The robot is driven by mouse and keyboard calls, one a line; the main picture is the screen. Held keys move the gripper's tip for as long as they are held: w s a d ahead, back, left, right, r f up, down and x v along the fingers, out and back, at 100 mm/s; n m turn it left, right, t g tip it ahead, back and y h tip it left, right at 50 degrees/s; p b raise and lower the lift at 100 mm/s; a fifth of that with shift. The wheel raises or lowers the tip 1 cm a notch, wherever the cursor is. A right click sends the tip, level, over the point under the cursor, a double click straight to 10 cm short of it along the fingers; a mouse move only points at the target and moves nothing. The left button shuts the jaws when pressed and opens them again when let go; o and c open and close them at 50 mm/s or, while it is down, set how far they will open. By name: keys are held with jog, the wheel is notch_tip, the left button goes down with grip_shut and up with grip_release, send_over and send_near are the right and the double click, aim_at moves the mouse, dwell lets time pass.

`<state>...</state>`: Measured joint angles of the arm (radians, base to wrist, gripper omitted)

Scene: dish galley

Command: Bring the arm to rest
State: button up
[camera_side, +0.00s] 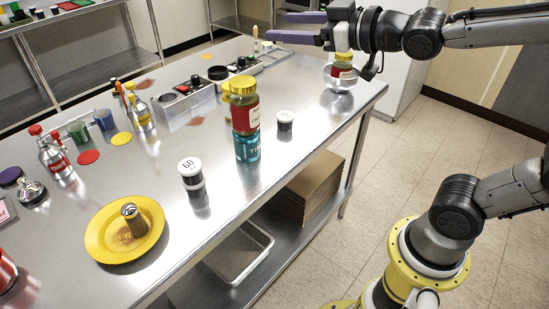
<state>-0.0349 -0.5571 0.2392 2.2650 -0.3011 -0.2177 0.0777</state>
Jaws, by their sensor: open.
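My gripper (288,27), with two purple fingers pointing left, is open with nothing between the fingers. It is raised above the far right end of the steel table (300,150). In the picture, a clear glass bowl (340,82) with a red-labelled, gold-lidded jar (343,66) shows just below the gripper's body. The body overlaps the jar's upper part in the picture, and I cannot tell how far apart they are. My arm comes in from the right edge.
A gold-lidded jar (245,112) stands on a blue tin (248,147) mid-table. A white-lidded container (190,172) and a small dark jar (285,121) stand nearby. A yellow plate (98,243) holds a shaker. Bottles and cups stand at left. Cardboard (308,188) lies on the lower shelf.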

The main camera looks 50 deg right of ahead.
jog(key=s+d+f+m+g, duration=0.1)
jog(key=s+f+g, duration=0.4)
jog(key=s, duration=0.5)
jog(key=s+d+f+m+g+h, duration=0.1)
jog(key=s+f+g, duration=0.4)
jog(key=s+f, duration=0.5)
jog(key=shift+s+d+m+h, duration=0.25)
jog(key=shift+d+m+h, duration=0.1)
jog(key=shift+m, duration=0.35)
jog(key=shift+f, duration=0.1)
